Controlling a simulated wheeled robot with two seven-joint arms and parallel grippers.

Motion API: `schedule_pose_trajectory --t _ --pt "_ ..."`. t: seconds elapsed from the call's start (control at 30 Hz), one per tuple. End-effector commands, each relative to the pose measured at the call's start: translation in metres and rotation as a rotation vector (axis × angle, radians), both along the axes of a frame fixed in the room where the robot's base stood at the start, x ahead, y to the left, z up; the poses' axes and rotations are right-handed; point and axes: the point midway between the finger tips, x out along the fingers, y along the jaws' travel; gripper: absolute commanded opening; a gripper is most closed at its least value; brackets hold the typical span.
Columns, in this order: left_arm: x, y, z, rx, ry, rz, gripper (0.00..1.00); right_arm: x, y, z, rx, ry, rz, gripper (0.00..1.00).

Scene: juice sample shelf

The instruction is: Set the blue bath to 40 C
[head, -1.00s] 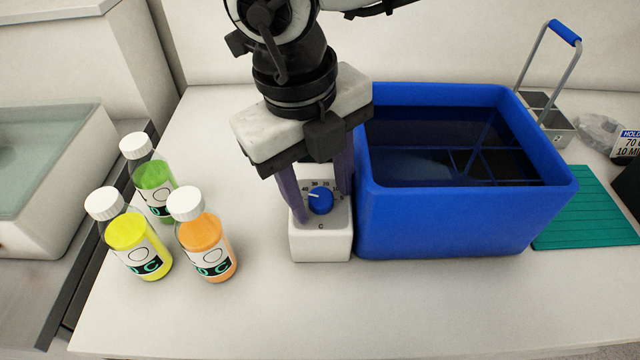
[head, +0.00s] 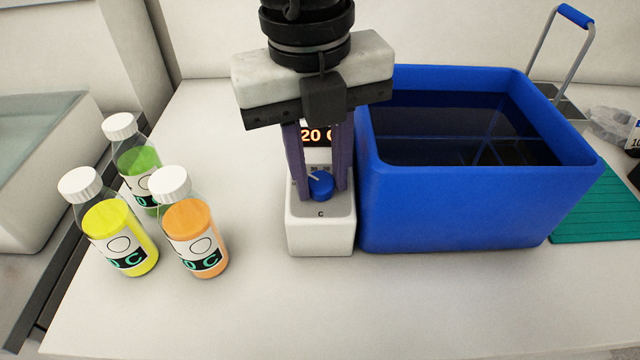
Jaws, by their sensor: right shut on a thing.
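The blue bath (head: 450,215) is a blue tub of dark liquid with a divided rack inside. A white control box (head: 320,235) stands against its left side. The box has a blue knob (head: 322,187) with a white pointer towards the upper left. A display (head: 317,135) above it shows orange digits reading "20", with the end partly hidden by a finger. My right gripper (head: 321,189) comes down from above, its purple fingers on both sides of the knob and shut on it. The dial numbers are mostly hidden. My left gripper is not in view.
Green (head: 140,165), yellow (head: 120,238) and orange (head: 192,238) bottles with white caps stand left of the box. A metal carrier with a blue handle (head: 575,16) is behind the bath. A teal mat (head: 595,215) lies right. The front counter is clear.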

Motion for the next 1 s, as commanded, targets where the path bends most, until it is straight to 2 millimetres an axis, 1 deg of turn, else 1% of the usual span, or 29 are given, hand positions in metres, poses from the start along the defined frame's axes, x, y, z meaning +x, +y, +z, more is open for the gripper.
schedule_pose_trajectory --t 0.03,0.33,0.5,0.9,0.93,1.0 --pt "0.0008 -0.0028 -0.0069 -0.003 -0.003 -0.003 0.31 0.0011 -0.0003 -0.0041 0.01 -0.003 -0.029 0.04" --pt "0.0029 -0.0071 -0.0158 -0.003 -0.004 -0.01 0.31 0.0012 -0.0004 -0.0011 0.046 -0.004 -0.162 0.04" --pt "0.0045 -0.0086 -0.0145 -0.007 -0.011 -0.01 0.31 0.001 -0.0007 0.0002 0.052 -0.003 -0.192 0.04" --pt "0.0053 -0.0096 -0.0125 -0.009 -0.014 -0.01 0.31 0.0012 -0.0006 0.0013 0.053 -0.003 -0.198 0.04" --pt "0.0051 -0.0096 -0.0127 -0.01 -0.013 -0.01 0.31 0.0012 -0.0006 0.0013 0.053 -0.003 -0.198 0.31" --pt "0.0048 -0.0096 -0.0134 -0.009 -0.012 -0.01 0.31 0.001 -0.0006 0.0012 0.053 -0.003 -0.197 0.43"
